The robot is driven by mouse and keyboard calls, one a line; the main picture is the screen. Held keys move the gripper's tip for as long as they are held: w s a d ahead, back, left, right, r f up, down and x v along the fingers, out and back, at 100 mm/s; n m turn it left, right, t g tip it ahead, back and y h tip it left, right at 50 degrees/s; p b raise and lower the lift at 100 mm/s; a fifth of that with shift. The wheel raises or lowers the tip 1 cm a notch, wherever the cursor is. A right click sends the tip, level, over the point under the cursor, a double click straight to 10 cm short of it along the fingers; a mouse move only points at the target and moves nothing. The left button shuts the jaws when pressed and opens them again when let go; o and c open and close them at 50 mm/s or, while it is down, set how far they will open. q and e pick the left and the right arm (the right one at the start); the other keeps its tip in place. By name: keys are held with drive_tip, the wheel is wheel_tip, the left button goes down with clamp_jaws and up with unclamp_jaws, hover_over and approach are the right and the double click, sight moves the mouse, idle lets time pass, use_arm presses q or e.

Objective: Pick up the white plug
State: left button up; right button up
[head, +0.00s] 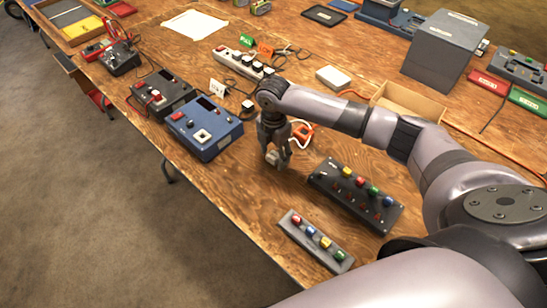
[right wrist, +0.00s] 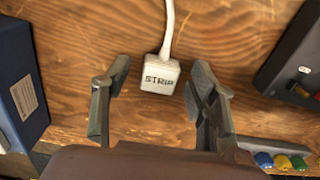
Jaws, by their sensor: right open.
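The white plug (right wrist: 160,76), marked "STRIP", lies on the wooden table in the right wrist view. Its white cord (right wrist: 168,25) runs away toward the top of that view. My right gripper (right wrist: 158,88) is open, with one finger on each side of the plug and a gap on both sides. In the head view my right gripper (head: 277,160) points down close above the table, and the plug is mostly hidden among its fingers. My left gripper is not in view.
A blue box (head: 205,128) stands left of my right gripper. A dark panel with coloured knobs (head: 355,195) and a smaller knob strip (head: 315,240) lie to its right and front. A white power strip (head: 243,62) and an orange-and-white cable lie behind. Bare wood surrounds the plug.

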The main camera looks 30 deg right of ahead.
drive_tip(key=shift+f, duration=0.4)
drive_tip(key=shift+c, duration=0.2)
drive_tip(key=c, duration=1.2)
clamp_jaws()
drive_tip(key=shift+r, duration=0.15)
